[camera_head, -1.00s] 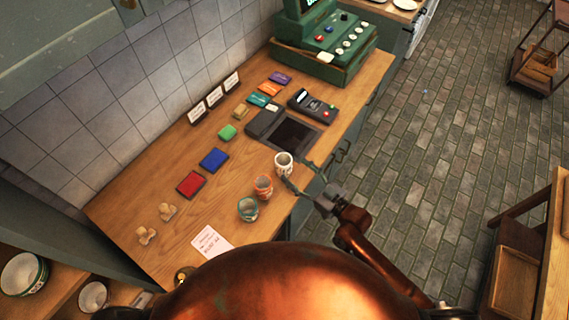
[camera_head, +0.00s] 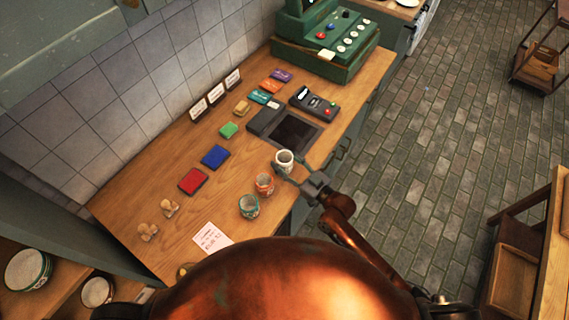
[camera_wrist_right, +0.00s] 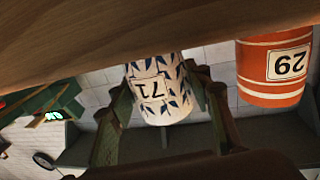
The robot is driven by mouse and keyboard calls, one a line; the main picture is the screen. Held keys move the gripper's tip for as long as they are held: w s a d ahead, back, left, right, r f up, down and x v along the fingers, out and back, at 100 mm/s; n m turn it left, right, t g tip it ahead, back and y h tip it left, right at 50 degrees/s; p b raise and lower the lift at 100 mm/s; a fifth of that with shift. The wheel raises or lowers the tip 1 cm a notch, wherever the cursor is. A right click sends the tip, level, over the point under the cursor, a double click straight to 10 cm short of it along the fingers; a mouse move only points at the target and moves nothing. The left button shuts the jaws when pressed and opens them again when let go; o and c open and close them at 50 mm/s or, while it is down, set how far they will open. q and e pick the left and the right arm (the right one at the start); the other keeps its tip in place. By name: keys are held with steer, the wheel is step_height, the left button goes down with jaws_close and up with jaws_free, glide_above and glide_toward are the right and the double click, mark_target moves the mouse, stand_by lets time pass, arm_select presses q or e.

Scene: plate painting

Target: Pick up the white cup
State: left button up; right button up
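The white cup (camera_head: 284,160) stands upright on the wooden counter near its front edge. In the right wrist view, which is upside down, the cup (camera_wrist_right: 160,90) shows blue leaf marks and the number 71. My right gripper (camera_head: 296,176) is at the cup from the front right. In the wrist view its two fingers (camera_wrist_right: 160,100) stand on either side of the cup and look open around it; I see no clear grip. My left gripper is not in view.
An orange cup (camera_head: 264,184) stands close beside the white cup, and a green-patterned cup (camera_head: 249,206) beyond it. A dark inset pad (camera_head: 292,131) lies behind the white cup. A note (camera_head: 212,238), colored blocks and a green register (camera_head: 325,50) are also on the counter (camera_head: 135,200).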

steer(key=c, duration=0.8)
steer(key=shift+c, duration=0.2)
steer(key=shift+r, duration=0.15)
